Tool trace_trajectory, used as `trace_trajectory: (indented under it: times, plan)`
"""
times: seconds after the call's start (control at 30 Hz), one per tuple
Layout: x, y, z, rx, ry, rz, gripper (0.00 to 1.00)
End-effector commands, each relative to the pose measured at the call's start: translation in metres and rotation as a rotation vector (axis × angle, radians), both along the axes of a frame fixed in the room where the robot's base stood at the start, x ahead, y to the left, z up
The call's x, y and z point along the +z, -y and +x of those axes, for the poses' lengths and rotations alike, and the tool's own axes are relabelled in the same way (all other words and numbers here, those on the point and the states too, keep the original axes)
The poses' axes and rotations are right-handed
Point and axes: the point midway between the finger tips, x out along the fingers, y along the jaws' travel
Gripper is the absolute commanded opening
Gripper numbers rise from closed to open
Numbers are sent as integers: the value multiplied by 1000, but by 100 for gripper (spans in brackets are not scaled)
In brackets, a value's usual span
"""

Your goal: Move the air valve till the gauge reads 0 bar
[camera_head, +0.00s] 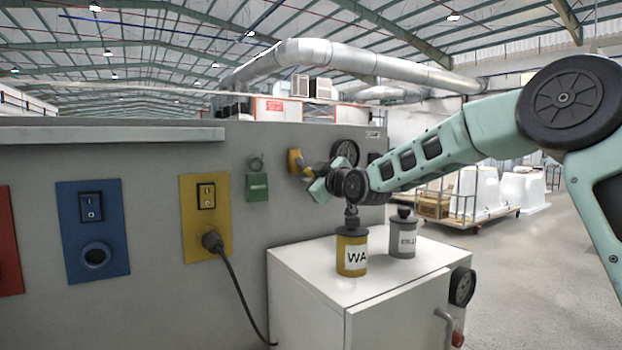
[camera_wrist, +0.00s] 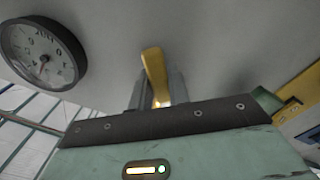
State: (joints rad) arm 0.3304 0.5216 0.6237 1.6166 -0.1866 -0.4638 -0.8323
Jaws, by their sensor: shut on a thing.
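The air valve's yellow handle (camera_wrist: 153,68) stands out from the grey panel in the wrist view. It also shows in the head view (camera_head: 294,161). My gripper (camera_wrist: 157,92) is shut on the handle, with its fingers on both sides of it. In the head view, my gripper (camera_head: 309,171) reaches in from the right and hides part of the valve. The round gauge (camera_wrist: 42,52) has a dark rim and a pale face, and the wrist view shows it tilted. Its numbers are too small to read surely. The gauge (camera_head: 345,150) is partly behind my arm in the head view.
A white cabinet (camera_head: 300,268) stands below my arm, with a yellow can (camera_head: 352,251) and a grey can (camera_head: 403,236) on top. A green fitting (camera_head: 257,187) and a yellow socket plate (camera_head: 192,222) with a plugged-in cable are left of the valve.

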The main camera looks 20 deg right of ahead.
Motion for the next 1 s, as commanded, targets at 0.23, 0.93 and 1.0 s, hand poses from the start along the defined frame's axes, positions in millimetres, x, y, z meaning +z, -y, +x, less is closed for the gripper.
trace_trajectory:
  times: [0.23, 0.93, 1.0]
  plan:
    - [0, 3, 1, -1, 32, -92, 0]
    - [20, 7, 2, -1, 159, -488, 0]
    - [21, 7, 2, -1, 163, -504, 0]
